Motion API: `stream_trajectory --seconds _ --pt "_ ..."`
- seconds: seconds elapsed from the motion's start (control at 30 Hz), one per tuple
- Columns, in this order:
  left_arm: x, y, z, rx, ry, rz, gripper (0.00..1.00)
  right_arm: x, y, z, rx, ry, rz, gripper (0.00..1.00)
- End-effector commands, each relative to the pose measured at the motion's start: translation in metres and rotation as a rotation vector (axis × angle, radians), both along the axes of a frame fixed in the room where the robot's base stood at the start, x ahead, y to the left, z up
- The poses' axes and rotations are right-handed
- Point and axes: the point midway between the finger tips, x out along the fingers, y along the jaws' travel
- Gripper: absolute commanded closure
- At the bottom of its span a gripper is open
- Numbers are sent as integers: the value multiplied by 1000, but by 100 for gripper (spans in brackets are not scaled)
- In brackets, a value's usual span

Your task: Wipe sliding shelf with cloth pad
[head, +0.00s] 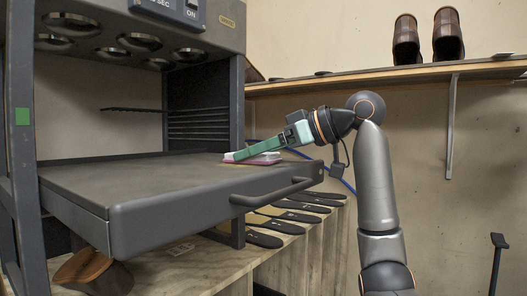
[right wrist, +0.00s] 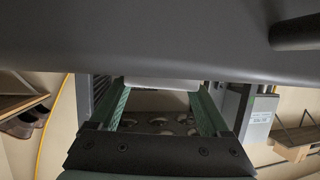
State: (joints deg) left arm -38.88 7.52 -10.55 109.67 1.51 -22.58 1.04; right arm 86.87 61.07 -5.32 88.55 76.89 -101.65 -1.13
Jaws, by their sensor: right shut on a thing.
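The sliding shelf (head: 160,170) is a dark grey tray pulled out of the machine, with a bar handle (head: 280,192) at its front. The cloth pad (head: 262,158), pink below with a pale top, is at the shelf's right side and appears to rest flat on its surface. My right gripper (head: 250,152) reaches in from the right with green fingers shut on the pad. In the right wrist view, the pad's pale top (right wrist: 160,83) sits between the fingertips, and the grey shelf (right wrist: 140,40) fills the top. My left gripper is not in view.
The machine's hood (head: 140,20) with round lamps overhangs the shelf's rear, and an upright post (head: 205,105) stands behind the pad. Dark insoles (head: 300,205) lie on the wooden bench below. A wall shelf (head: 370,77) holds brown shoes. The shelf's top is otherwise clear.

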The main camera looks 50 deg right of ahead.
Motion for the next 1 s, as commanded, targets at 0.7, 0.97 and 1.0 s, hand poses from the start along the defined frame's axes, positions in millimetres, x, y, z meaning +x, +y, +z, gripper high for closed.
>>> stream_trajectory --seconds 0.7,0.97,1.0 --pt "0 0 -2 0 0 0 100 -3 41 -3 -1 0 2 73" --pt "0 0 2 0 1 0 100 -4 59 -2 -4 3 4 73" --pt "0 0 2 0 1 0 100 -5 62 -2 -4 3 4 73"
